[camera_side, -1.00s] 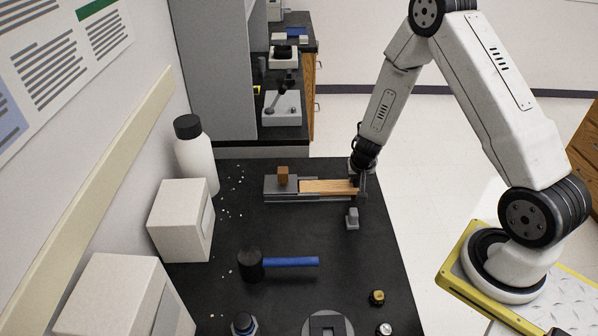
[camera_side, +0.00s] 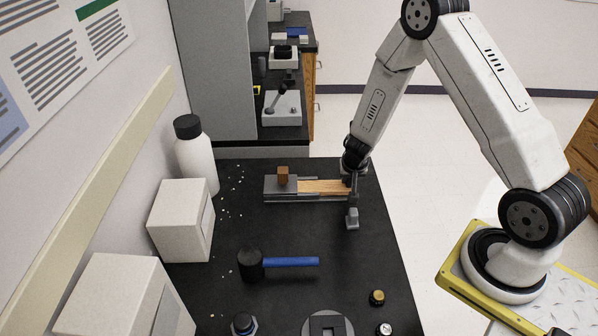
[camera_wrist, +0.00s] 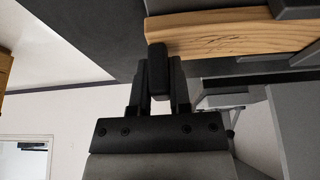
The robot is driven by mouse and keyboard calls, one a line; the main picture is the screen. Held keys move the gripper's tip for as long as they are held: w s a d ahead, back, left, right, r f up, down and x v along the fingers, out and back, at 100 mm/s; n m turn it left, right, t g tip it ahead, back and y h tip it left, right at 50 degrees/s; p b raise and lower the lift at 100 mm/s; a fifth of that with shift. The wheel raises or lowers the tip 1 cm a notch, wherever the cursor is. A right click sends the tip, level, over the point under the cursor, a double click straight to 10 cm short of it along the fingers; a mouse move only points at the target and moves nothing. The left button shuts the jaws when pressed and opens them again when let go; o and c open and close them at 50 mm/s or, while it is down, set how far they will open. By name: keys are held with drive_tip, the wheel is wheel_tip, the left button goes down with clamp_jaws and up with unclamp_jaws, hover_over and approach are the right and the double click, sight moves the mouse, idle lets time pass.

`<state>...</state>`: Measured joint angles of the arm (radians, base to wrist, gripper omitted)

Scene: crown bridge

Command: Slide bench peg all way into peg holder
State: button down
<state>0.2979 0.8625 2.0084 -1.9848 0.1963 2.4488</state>
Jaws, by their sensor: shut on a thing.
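The wooden bench peg (camera_side: 322,187) lies flat, its left part running into the grey peg holder (camera_side: 272,187) at the back of the black bench. A length of pale wood shows between the holder and my gripper (camera_side: 349,183). My gripper is at the peg's right end and is shut on it. In the wrist view the peg (camera_wrist: 235,36) runs across the top, and a dark finger of my gripper (camera_wrist: 163,62) overlaps its near end. The far finger's contact is hidden. How deep the peg sits inside the holder is hidden.
A small grey post (camera_side: 352,219) stands just in front of my gripper. A blue-handled mallet (camera_side: 285,263) lies nearer the front. A white box (camera_side: 180,220) and bottle (camera_side: 196,160) are at left.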

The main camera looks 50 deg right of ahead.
sight(326, 183)
drive_tip(key=shift+w+a, duration=2.15)
idle(3.4)
drive_tip(key=shift+c, duration=2.4)
unclamp_jaws()
drive_tip(key=shift+r, duration=0.15)
drive_tip(key=v, duration=0.7)
drive_tip(key=shift+r, duration=0.2)
drive_tip(key=shift+s+a, duration=0.1)
drive_tip(key=shift+a, duration=0.05)
